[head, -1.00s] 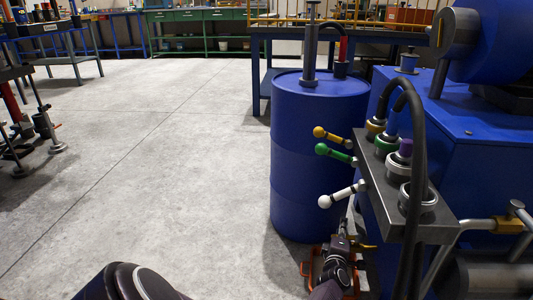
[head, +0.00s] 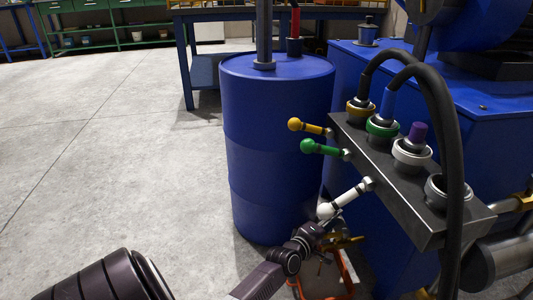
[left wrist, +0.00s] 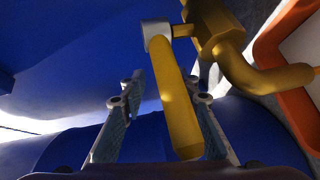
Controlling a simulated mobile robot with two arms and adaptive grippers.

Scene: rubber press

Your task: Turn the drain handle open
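The drain handle (left wrist: 178,115) is a yellow bar on a silver hub in the left wrist view. It joins a yellow valve and bent pipe (left wrist: 235,62). My left gripper (left wrist: 168,96) is open, with one finger on each side of the handle; I cannot tell whether either finger touches it. In the head view my left gripper (head: 326,226) is low beside the blue drum, near the yellow drain fitting (head: 347,240), and partly behind a white lever's ball. My right gripper is not in view.
A blue drum (head: 275,130) stands close to the gripper. A dark panel (head: 400,185) with yellow, green and white (head: 348,195) levers and black hoses overhangs it. An orange frame (head: 348,275) sits on the floor below. Open floor (head: 120,170) lies to the left.

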